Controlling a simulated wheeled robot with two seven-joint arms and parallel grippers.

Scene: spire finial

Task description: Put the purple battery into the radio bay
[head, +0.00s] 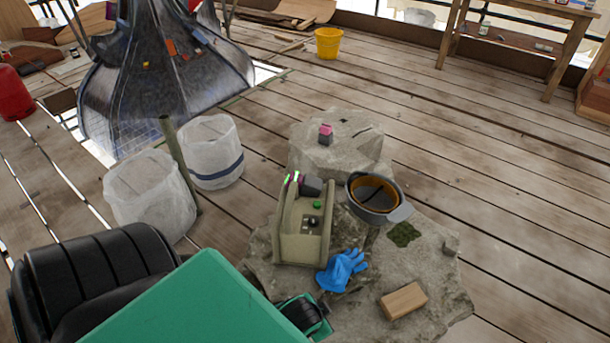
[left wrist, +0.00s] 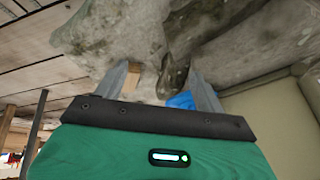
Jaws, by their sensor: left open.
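A small block with a magenta-purple top and dark lower part, which looks like the purple battery (head: 325,134), stands on the rear rock. The beige radio (head: 292,246) stands on the front rock, with a dark piece, a green button and green and magenta marks at its top end. I cannot make out the inside of its bay. A beige casing, likely the radio (left wrist: 262,115), fills the right of the left wrist view. My left gripper (left wrist: 160,82) is open and empty, near the radio's front end, well away from the battery. My right gripper is not in view.
On the front rock are a blue glove (head: 342,270), a wooden block (head: 403,301), a grey bowl (head: 400,213) and a green moss patch (head: 404,234). White bins (head: 150,192) stand at left, a yellow bucket (head: 328,43) behind. Plank floor at right is clear.

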